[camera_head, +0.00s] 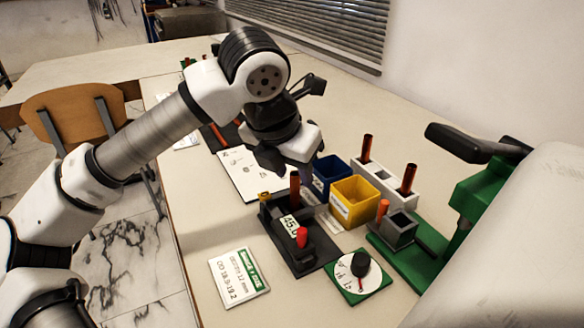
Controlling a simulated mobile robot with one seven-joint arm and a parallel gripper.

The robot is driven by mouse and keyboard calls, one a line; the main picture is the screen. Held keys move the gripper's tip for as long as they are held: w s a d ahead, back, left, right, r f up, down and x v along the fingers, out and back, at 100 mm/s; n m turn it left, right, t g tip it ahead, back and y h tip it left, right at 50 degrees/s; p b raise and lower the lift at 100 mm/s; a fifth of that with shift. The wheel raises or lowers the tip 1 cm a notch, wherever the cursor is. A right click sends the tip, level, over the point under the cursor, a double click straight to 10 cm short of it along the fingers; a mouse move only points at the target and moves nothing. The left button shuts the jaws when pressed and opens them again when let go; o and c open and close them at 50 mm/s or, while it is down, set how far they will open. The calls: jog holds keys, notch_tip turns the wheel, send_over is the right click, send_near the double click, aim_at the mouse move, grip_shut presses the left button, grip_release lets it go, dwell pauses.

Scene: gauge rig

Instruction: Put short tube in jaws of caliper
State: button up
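The caliper (288,250) is a dark device on the table, with a display reading about 45.0. A dark red tube (294,187) stands upright at its far side, just below my gripper. A shorter orange-red cylinder (302,238) stands at its near side; I cannot tell whether it is a tube or a knob. Another short orange tube (383,208) stands at a grey block on a green base. My gripper (285,163) is above the far end of the caliper. Its fingers are largely hidden, so I cannot see their opening or any contact with the dark red tube.
A white rack (385,178) holds two tall dark red tubes. A blue bin (331,172) and a yellow bin (354,200) stand behind the caliper. A dial plate (360,278) and a label card (238,277) lie in front. A green machine (485,190) stands at right.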

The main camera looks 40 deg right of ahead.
jog(key=shift+a+r+p, duration=0.15)
jog(key=shift+r+p, duration=0.15)
jog(key=shift+r, duration=0.3)
jog(key=p+v, duration=0.1)
jog(key=v, duration=1)
jog(key=shift+r, duration=0.1)
